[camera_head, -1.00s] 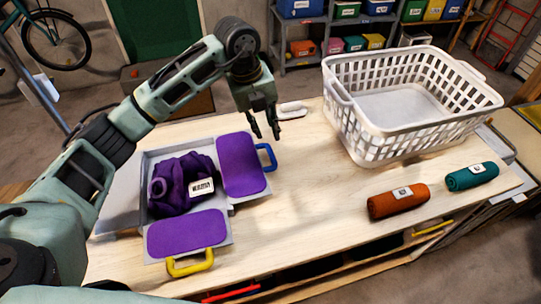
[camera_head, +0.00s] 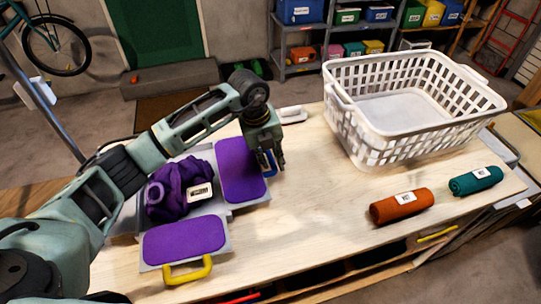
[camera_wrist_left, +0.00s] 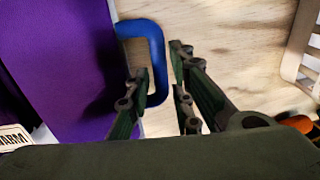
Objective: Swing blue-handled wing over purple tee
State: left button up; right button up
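The purple tee (camera_head: 172,190) lies bunched on the grey folding board, with a white label on it. The blue-handled wing (camera_head: 240,168), purple-topped, lies flat to the right of the tee. It fills the left of the left wrist view (camera_wrist_left: 65,70). My left gripper (camera_head: 276,166) is low at the blue handle (camera_wrist_left: 155,60), beyond the wing's right edge. Its fingers are apart, one on each side of the handle's outer bar in the left wrist view; contact cannot be told. The yellow-handled wing (camera_head: 184,240) lies flat in front. My right gripper is not in view.
A white laundry basket (camera_head: 350,125) stands at the table's back right. An orange roll (camera_head: 402,206) and a teal roll (camera_head: 475,181) lie at the right. A small white object (camera_head: 292,114) lies behind my left gripper. The table's middle is clear.

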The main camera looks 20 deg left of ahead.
pick_arm(q)
jog(key=shift+c, duration=0.4)
grip_shut()
jog(key=shift+a+r, duration=0.1)
